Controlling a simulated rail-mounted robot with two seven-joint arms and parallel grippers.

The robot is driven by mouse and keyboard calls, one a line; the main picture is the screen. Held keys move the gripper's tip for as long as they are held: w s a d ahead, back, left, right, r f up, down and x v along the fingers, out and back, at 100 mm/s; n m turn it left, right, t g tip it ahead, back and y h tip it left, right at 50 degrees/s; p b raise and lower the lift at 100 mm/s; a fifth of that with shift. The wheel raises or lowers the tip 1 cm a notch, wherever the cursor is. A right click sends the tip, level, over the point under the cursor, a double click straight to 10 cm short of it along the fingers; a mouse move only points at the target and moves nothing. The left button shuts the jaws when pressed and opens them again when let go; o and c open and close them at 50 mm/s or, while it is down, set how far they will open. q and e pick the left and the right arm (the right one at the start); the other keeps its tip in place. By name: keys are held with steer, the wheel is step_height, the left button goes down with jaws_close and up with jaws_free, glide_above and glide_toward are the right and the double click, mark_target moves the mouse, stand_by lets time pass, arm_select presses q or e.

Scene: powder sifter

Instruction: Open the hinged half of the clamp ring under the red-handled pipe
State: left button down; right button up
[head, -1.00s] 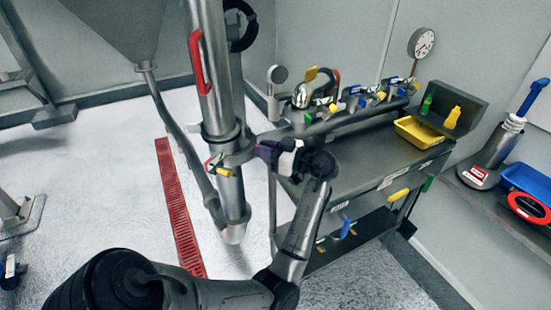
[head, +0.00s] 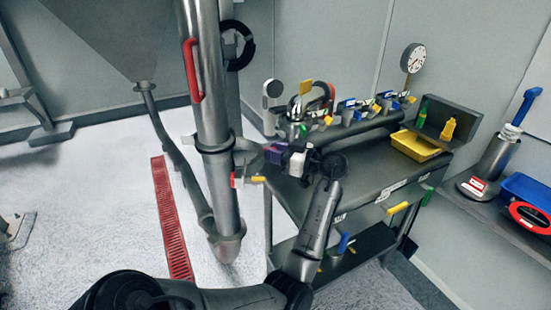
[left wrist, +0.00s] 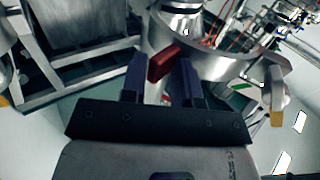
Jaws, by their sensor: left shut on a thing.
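The steel pipe (head: 208,80) with a red handle (head: 193,70) stands upright left of centre in the head view. Below it is the clamp ring, whose hinged half (head: 245,150) stands out to the right of the pipe. The hinged half also shows as a curved metal band in the left wrist view (left wrist: 235,66). It carries a yellow-tipped lever (head: 258,179). My left gripper (head: 268,153) is at its right side. In the left wrist view its purple fingers (left wrist: 162,80) are shut on a red tab (left wrist: 163,63) on the ring. My right gripper is not in view.
A steel cart (head: 360,165) with valves and a yellow tray (head: 415,146) stands right of my left gripper. A hopper (head: 110,40) hangs at the upper left. A red floor grate (head: 172,220) lies left of the pipe.

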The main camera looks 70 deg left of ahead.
arm_select(q)
steer(key=shift+w+a+f, duration=0.2)
steer(key=shift+a, duration=0.2)
stand_by(0.3)
steer(key=c, duration=1.3)
jaws_free()
steer(key=shift+o, duration=0.6)
steer(key=shift+a+r, duration=0.1)
